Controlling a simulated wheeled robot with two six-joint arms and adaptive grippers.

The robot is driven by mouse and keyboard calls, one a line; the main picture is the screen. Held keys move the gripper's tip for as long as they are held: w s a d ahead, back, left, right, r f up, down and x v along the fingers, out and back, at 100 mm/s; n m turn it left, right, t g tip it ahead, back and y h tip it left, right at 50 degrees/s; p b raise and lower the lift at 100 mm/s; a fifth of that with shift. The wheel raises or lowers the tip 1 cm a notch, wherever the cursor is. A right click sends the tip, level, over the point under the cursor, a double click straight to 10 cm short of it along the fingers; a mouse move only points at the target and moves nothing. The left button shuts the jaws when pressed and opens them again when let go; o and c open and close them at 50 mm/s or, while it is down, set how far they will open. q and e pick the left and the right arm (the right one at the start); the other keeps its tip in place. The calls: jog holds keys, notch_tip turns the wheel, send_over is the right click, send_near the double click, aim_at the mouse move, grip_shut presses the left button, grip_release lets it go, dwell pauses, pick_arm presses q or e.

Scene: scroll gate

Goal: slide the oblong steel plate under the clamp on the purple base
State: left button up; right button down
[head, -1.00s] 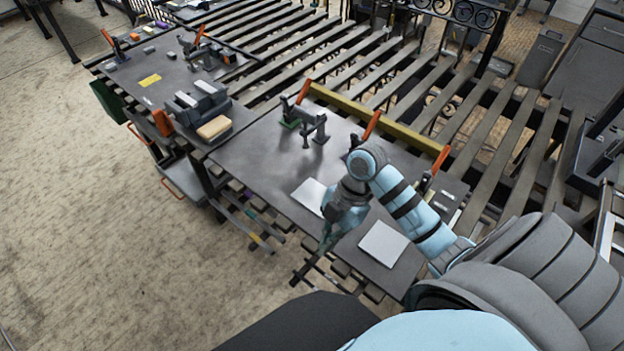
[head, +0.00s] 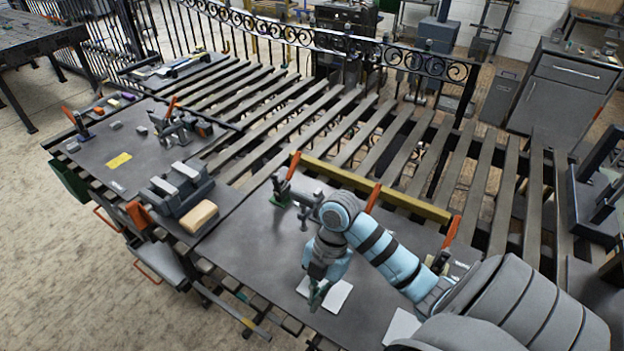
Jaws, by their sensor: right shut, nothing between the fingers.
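Two pale steel plates lie on the dark table (head: 245,240). One plate (head: 338,296) is beneath my right gripper (head: 315,303); the other plate (head: 401,326) is nearer me, partly hidden by my right arm. I cannot tell for sure which is oblong. My right gripper is shut and empty, pointing down at the first plate's left part; whether it touches is unclear. No purple base is visible. My left gripper is out of view.
A right-hand clamp with an orange handle (head: 451,231) stands by the yellow bar (head: 400,201) along the far edge. A grey vise (head: 184,187) and a tan block (head: 199,214) sit on the left. Table left of the plates is clear.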

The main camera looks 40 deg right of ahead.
aim_at(310, 326)
jog(key=s+f, duration=0.1)
jog(key=a+f+b, duration=0.1)
jog(key=f, duration=0.1)
jog(key=shift+s+a, duration=0.1)
jog(key=shift+s, duration=0.25)
jog(key=b+x, duration=0.4)
jog(key=w+b+x, duration=0.1)
jog(key=b+x, duration=0.1)
jog(key=shift+f, duration=0.25)
jog(key=d, duration=0.1)
jog(key=d+r, duration=0.1)
jog(key=d, duration=0.1)
jog(key=shift+w+d+r, duration=0.25)
jog(key=shift+w, duration=0.05)
jog(key=shift+w+d, duration=0.1)
jog(key=shift+d, duration=0.25)
jog(key=shift+w+d+f, duration=0.1)
jog(key=shift+w+d, duration=0.05)
jog(key=shift+d, duration=0.05)
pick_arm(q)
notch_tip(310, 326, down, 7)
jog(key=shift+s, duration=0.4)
pick_arm(e)
jog(key=shift+a, duration=0.1)
